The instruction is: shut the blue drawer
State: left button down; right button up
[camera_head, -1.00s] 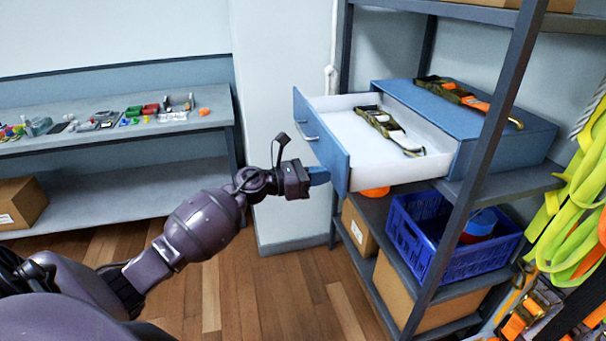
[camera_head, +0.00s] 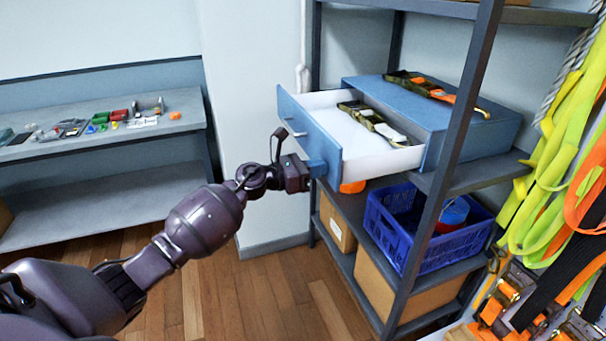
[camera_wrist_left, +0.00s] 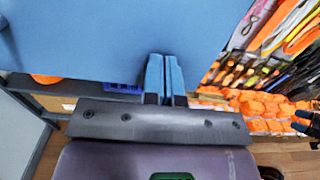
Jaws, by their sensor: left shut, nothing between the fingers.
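The blue drawer (camera_head: 310,135) is partly open, standing out of its blue cabinet (camera_head: 465,122) on the shelf.
Another strap (camera_head: 435,87) lies on the cabinet. Below are a blue crate (camera_head: 425,245) and cardboard boxes (camera_head: 385,290). A grey shelf post (camera_head: 455,150) stands in front. Bright straps (camera_head: 560,170) hang at right. A low bench (camera_head: 100,135) is at left.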

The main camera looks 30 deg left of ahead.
pick_arm(q)
jog(key=b, duration=0.3)
send_near(401, 150)
jog(key=w+a+f, duration=0.1)
jog(key=a+f, duration=0.1)
jog(key=w+a+f, duration=0.1)
jog(key=f, duration=0.1)
jog(key=shift+w+a, duration=0.25)
jog(key=shift+w, duration=0.05)
jog(key=b+x, duration=0.3)
jog(key=x, duration=0.8)
jog(key=shift+w+d+f+b, duration=0.1)
jog(key=shift+w+d+b, duration=0.1)
jog(key=shift+b, duration=0.2)
jog(key=shift+b+x, duration=0.45)
jog(key=shift+x, duration=0.75)
jog(key=shift+w+r, duration=0.1)
jog(key=shift+r, duration=0.45)
pick_arm(e)
notch_tip(401, 150, down, 8)
jog(key=shift+s+a+f+g, duration=0.15)
jog(key=shift+a+f+g, duration=0.05)
jog(key=shift+g, duration=0.1)
pick_arm(q)
jog(key=shift+d, duration=0.1)
pick_arm(e)
jog(key=shift+s, duration=0.1)
